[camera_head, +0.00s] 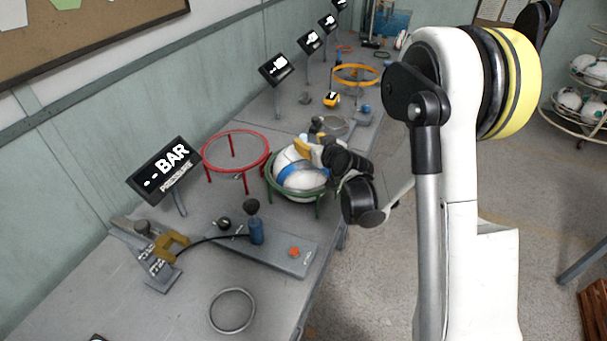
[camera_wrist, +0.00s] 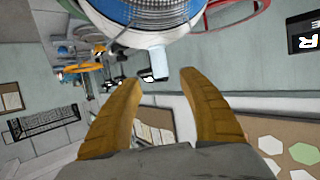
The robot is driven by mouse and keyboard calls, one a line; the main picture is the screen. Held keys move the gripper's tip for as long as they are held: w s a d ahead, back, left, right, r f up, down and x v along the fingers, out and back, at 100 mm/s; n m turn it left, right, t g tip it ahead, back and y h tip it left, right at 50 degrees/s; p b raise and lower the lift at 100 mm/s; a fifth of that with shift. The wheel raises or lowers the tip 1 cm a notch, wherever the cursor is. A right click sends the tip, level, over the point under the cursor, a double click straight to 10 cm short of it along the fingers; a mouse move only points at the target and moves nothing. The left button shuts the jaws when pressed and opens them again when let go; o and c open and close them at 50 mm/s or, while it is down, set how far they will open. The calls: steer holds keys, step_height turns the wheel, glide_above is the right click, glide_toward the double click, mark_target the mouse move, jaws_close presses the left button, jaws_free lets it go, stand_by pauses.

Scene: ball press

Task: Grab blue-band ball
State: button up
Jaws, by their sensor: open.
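The blue-band ball (camera_head: 298,179), white with a blue band, sits in the green ring stand (camera_head: 319,194) near the table's right edge. My gripper (camera_head: 303,148) is at the ball's upper far side in the head view, and the arm hides part of the ball. In the wrist view, the two tan fingers of my gripper (camera_wrist: 161,76) are spread apart with nothing between them. The ball (camera_wrist: 145,26) shows just beyond the fingertips at the top of that view. Whether a finger touches the ball I cannot tell.
An empty red ring stand (camera_head: 237,133) is left of the ball. A pump base (camera_head: 272,250) with a blue valve and red button lies nearer. A pressure display (camera_head: 166,168) stands on the left, and an orange ring stand (camera_head: 356,66) farther back. A loose grey ring (camera_head: 232,329) lies in front.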

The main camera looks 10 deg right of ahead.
mark_target(305, 139)
steer(key=b+x, duration=0.2)
steer(key=x, duration=0.3)
steer(key=shift+w+a+f, duration=0.1)
steer(key=shift+w+f, duration=0.05)
steer(key=shift+f, duration=0.05)
steer(key=shift+r, duration=0.1)
steer(key=shift+c, duration=0.7)
jaws_close()
